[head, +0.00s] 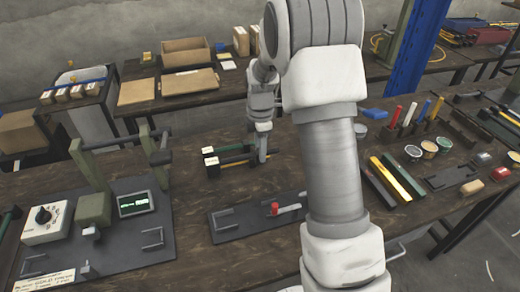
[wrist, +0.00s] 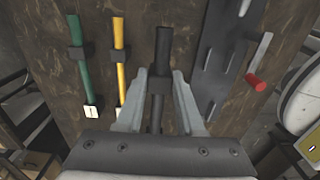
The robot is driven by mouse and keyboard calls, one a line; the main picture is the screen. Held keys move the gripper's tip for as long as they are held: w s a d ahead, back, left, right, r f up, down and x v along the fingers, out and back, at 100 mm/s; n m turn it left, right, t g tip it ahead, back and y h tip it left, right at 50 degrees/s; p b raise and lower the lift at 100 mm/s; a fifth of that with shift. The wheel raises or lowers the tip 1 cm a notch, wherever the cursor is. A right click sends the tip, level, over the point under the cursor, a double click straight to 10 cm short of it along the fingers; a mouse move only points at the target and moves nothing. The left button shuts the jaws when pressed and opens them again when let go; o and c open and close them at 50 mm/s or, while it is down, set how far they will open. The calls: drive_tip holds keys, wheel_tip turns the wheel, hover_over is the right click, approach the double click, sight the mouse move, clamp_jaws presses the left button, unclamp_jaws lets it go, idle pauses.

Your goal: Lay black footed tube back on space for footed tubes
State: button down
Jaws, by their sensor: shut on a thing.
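My gripper (wrist: 158,95) is shut on the black footed tube (wrist: 163,48), which runs lengthwise between the two fingers in the wrist view. The tube's dark block-shaped foot shows just above the fingertips; its near end is partly hidden by my gripper. To its left, the yellow footed tube (wrist: 119,45) and the green footed tube (wrist: 76,40) lie side by side on the bench, with white labels at their near ends. In the head view my gripper (head: 262,158) points down at the right end of these tubes. I cannot tell whether the black tube touches the bench.
A dark plate with handles and a red-tipped lever (head: 273,208) lies in front of my gripper. A press with a dial box (head: 45,222) stands at the left. Colored bars (head: 398,176), cups and small blocks lie to the right of my arm. Bare wood surrounds the tubes.

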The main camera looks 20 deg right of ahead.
drive_tip(key=shift+f+b, duration=2.5)
drive_tip(key=shift+f, duration=1.4)
drive_tip(key=shift+f+b, duration=0.4)
drive_tip(key=shift+f, duration=0.25)
drive_tip(key=shift+c, duration=2.2)
unclamp_jaws()
